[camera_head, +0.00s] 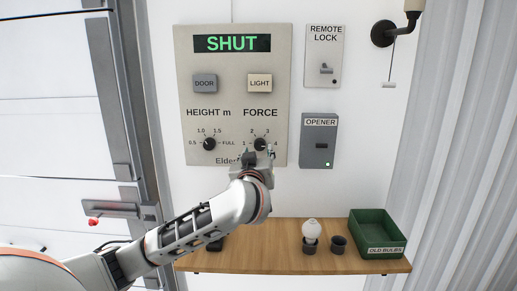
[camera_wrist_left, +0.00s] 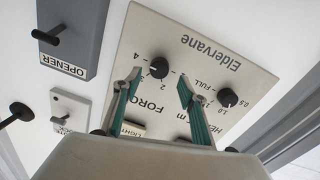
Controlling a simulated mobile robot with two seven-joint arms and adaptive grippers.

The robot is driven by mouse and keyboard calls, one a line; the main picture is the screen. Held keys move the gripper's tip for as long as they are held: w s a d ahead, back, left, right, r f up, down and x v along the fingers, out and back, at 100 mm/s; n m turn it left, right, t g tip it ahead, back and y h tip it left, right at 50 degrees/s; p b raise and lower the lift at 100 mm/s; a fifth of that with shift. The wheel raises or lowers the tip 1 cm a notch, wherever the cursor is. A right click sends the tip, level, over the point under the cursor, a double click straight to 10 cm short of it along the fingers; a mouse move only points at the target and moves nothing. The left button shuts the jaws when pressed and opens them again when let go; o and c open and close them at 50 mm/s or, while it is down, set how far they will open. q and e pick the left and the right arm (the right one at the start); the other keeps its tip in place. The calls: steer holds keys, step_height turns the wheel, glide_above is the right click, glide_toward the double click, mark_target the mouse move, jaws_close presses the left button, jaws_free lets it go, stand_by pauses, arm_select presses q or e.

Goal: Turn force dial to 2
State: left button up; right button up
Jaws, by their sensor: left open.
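The force dial (camera_head: 260,143) is a round black knob under the word FORCE, with marks 1 to 4, low on the beige control panel (camera_head: 233,60). My left gripper (camera_head: 260,154) is open just below and in front of it, partly covering the dial's lower side. In the left wrist view the dial (camera_wrist_left: 158,67) shows between the two green-lined fingers (camera_wrist_left: 160,76), nearer the left finger. No contact is visible. I cannot tell where the dial's pointer stands. My right gripper is not in view.
Left of it is the height dial (camera_head: 209,143). Above are the DOOR button (camera_head: 205,83), LIGHT button (camera_head: 260,83) and a screen reading SHUT (camera_head: 232,43). The opener box (camera_head: 319,155) is on the right. A wooden shelf (camera_head: 280,263) below holds a green bin (camera_head: 378,228) and a bulb (camera_head: 311,229).

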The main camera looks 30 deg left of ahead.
mark_target(259, 146)
arm_select(q)
steer(key=shift+x, duration=2.1)
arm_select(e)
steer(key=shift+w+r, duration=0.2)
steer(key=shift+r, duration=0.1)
arm_select(q)
steer(key=c, duration=1.1)
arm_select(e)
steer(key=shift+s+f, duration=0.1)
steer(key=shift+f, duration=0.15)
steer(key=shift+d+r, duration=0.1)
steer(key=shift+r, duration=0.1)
